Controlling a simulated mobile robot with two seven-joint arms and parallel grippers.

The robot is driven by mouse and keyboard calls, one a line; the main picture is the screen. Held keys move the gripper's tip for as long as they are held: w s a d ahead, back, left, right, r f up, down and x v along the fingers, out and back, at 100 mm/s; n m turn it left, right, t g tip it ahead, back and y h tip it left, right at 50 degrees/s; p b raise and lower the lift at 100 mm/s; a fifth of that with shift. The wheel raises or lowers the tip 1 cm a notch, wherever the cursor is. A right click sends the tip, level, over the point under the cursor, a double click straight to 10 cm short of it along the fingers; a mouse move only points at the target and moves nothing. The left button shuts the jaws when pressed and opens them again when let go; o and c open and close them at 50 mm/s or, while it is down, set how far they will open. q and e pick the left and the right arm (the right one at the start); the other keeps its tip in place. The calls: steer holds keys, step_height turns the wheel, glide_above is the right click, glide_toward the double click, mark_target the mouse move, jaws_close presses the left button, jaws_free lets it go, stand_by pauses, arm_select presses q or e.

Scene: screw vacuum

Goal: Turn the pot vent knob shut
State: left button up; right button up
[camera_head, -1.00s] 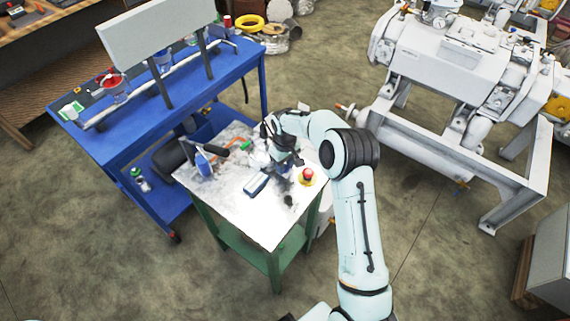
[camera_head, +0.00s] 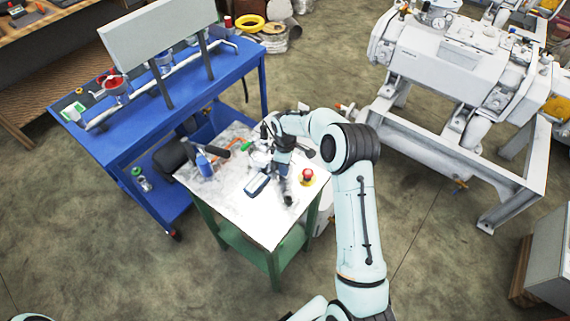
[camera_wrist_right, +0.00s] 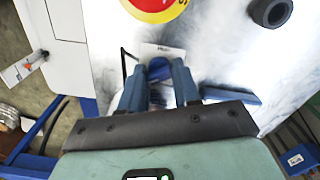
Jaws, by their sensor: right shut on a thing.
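My right gripper (camera_head: 283,160) points down over the small white-topped table. In the right wrist view my right gripper (camera_wrist_right: 157,88) has its two blue fingers on either side of a dark blue rounded part (camera_wrist_right: 160,70), which looks like the vent knob. The fingers are shut on it. A small white plate with lettering (camera_wrist_right: 165,51) lies just beyond the fingertips. In the head view my wrist hides the knob, and its turn angle cannot be read. My left gripper is out of view.
A red button on a yellow base (camera_head: 307,177) sits right of the gripper. A blue device (camera_head: 257,186) and a blue bottle-like item (camera_head: 204,166) are on the tabletop. A blue bench (camera_head: 150,115) stands behind left. The table's front part is clear.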

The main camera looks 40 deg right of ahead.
stand_by(0.3)
steer(key=o, duration=1)
steer(key=shift+o, duration=0.2)
step_height(320, 180, up, 13)
steer(key=shift+r+p, duration=0.2)
steer(key=shift+p, duration=0.1)
steer(key=shift+c, duration=0.2)
